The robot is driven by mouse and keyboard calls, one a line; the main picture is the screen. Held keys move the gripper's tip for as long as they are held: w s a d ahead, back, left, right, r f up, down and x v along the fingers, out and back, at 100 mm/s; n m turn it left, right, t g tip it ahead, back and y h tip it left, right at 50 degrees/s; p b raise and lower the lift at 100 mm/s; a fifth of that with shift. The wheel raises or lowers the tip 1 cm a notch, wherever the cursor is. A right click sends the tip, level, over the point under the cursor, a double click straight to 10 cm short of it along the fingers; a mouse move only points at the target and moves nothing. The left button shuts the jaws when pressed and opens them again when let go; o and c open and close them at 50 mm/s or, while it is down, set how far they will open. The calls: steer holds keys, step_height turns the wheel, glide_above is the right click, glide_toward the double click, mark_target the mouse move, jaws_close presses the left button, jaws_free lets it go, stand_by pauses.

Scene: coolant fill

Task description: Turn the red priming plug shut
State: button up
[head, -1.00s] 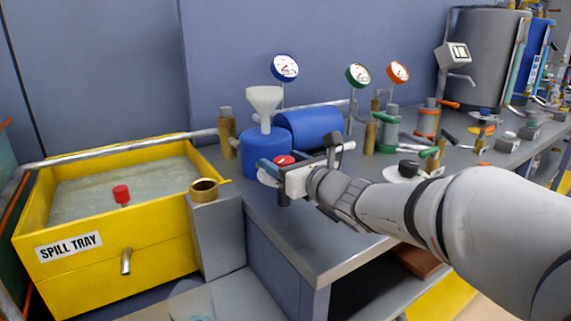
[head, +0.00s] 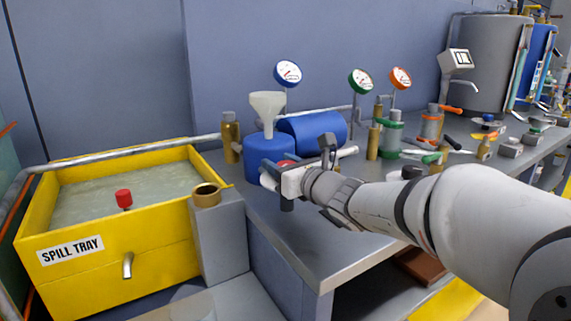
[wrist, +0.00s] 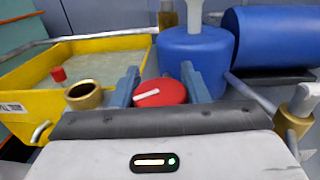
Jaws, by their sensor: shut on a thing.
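The red priming plug (wrist: 161,93) is a round red knob with a white bar on top, in front of the blue pump body (wrist: 190,50) in the wrist view. My gripper (wrist: 160,84) is shut on it, with one blue-grey finger on each side. In the head view, my gripper (head: 271,176) is at the front of the blue body (head: 266,150), and only a small part of the red plug (head: 286,162) shows above the gripper. The plug's lower part is hidden.
A white funnel (head: 267,104) stands on the blue body, with a blue cylinder (head: 318,131) beside it. A yellow spill tray (head: 165,262) holding liquid and a red-capped post (head: 124,197) is at left. A brass cup (head: 206,195) stands between. Gauges and valves line the bench to the right.

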steer(key=shift+d, duration=0.25)
steer(key=shift+a+r, duration=0.1)
steer(key=shift+y+p, duration=0.3)
steer(key=shift+p, duration=0.05)
steer(key=shift+c, duration=0.2)
steer(key=shift+a+r+n+g+y+p, duration=0.1)
steer(key=shift+r+n+g+y+p, duration=0.05)
steer(key=shift+n+g+y+p, duration=0.5)
steer(key=n+g+y+p, duration=0.1)
steer(key=n+g+p, duration=0.1)
steer(key=n+g+y+p, duration=0.2)
steer(key=g, duration=0.1)
steer(key=n+g+y+p, duration=0.1)
steer(key=n+g+p, duration=0.1)
steer(key=g+p, duration=0.1)
steer(key=shift+s+a+r+y, duration=0.1)
steer(key=shift+s+a+y, duration=0.15)
steer(key=shift+s, duration=0.1)
steer(key=n+g+p, duration=0.2)
steer(key=g+p, duration=0.1)
steer(key=n+g+p, duration=0.1)
steer(key=g, duration=0.1)
steer(key=shift+s+y, duration=0.3)
steer(key=n+g+p, duration=0.1)
steer(key=g+p, duration=0.1)
steer(key=n+g+p, duration=0.2)
steer(key=shift+s+g, duration=0.2)
steer(key=shift+g, duration=0.05)
steer(key=shift+f, duration=0.2)
